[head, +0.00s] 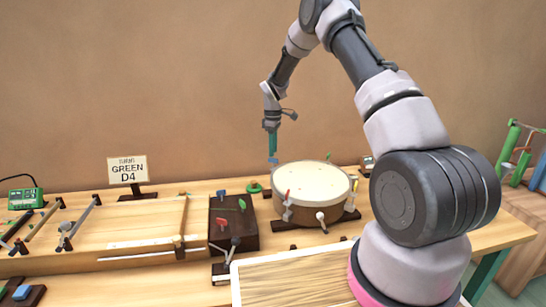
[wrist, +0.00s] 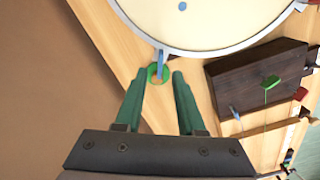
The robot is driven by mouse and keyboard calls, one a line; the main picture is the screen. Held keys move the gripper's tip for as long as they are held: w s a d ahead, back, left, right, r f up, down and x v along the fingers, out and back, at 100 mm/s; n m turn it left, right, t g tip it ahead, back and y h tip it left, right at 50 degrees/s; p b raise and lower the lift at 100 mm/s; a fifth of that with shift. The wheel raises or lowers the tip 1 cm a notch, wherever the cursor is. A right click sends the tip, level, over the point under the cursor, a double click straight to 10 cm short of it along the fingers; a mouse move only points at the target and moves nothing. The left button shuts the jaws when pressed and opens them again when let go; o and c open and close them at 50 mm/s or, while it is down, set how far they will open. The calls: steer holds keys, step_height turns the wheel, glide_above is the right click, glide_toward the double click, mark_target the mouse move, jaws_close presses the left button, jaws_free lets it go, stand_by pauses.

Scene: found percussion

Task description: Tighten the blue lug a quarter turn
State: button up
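The drum (head: 312,185) has a pale round head and a wooden shell, with coloured lugs around its rim. The blue lug (head: 273,160) shows at the drum's far left edge, and in the wrist view (wrist: 161,62) it stands at the rim. My gripper (head: 271,146) points down just above the blue lug. In the wrist view my gripper (wrist: 158,82) is open, its two green fingers apart. The lug lies ahead of the gap between the fingertips, and I see no contact. A red lug (head: 287,197) and a white lug (head: 320,217) show on the near side.
A dark block (head: 233,238) with coloured pegs stands left of the drum. A green ring (head: 253,188) lies on the table by the drum. A sign (head: 127,169) reading "GREEN D4" stands behind a long wooden instrument (head: 120,232). A pale wooden tray (head: 290,262) is in front.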

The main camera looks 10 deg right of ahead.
mark_target(273, 161)
steer(key=shift+f, duration=1.75)
jaws_close()
steer(key=shift+m, duration=0.3)
